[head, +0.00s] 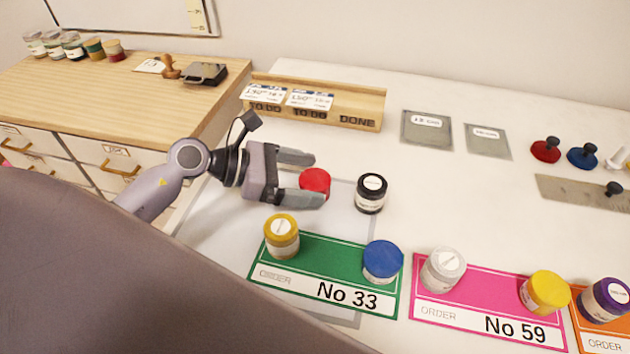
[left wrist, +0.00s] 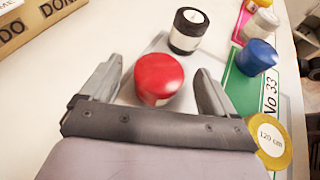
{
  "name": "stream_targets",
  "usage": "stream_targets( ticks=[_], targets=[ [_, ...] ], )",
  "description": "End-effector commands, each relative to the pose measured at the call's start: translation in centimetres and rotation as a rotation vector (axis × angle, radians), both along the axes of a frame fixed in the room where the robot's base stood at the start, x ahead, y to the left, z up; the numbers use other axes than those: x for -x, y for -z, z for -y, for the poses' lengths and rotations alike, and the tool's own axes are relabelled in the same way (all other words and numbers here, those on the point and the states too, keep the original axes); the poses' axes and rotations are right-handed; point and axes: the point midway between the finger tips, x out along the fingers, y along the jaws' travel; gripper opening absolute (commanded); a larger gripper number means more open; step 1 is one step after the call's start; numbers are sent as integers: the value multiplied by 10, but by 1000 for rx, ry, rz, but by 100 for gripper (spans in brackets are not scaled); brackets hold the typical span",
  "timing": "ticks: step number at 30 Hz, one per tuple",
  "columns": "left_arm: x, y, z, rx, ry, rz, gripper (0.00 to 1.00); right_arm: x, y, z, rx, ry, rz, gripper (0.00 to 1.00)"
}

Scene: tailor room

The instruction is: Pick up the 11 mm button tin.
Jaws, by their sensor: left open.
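A red-lidded tin (head: 315,182) stands on the pale mat (head: 345,228), between the two fingers of my left gripper (head: 319,177). The left wrist view shows the red tin (left wrist: 158,78) between the spread fingers (left wrist: 158,72), with a gap on each side. The gripper is open and holds nothing. A black-lidded tin (head: 371,193) with a white top label stands just beyond the fingertips; it also shows in the left wrist view (left wrist: 187,31). I cannot read an 11 mm label on any tin. My right gripper is not in view.
A green No 33 card (head: 325,272) holds yellow (head: 282,236) and blue (head: 382,262) tins. A pink No 59 card (head: 480,312) holds white and yellow tins. A wooden tray (head: 360,105) and grey plates (head: 427,130) lie behind. White table is clear right of the black tin.

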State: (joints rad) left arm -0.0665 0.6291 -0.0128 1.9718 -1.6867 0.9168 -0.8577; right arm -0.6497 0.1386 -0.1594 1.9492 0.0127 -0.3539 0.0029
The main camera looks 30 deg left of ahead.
Motion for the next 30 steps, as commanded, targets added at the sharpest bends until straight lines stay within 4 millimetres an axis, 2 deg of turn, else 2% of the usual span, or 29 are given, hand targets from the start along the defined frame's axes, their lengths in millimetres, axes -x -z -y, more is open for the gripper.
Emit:
stream_targets(
  ticks=[5,6,11,12,23,26,30],
  targets=[
    [0,1,0,0,0,0,89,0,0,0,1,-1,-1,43],
    [0,1,0,0,0,0,83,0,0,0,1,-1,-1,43],
    [0,1,0,0,0,0,31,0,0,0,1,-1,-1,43],
    [0,0,0,0,0,0,25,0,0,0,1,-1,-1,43],
    [0,-4,0,-1,0,2,25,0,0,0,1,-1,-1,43],
    [-1,-13,-1,-2,1,4,25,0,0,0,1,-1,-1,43],
    [0,-35,0,-4,1,7,25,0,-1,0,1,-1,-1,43]
  ],
)
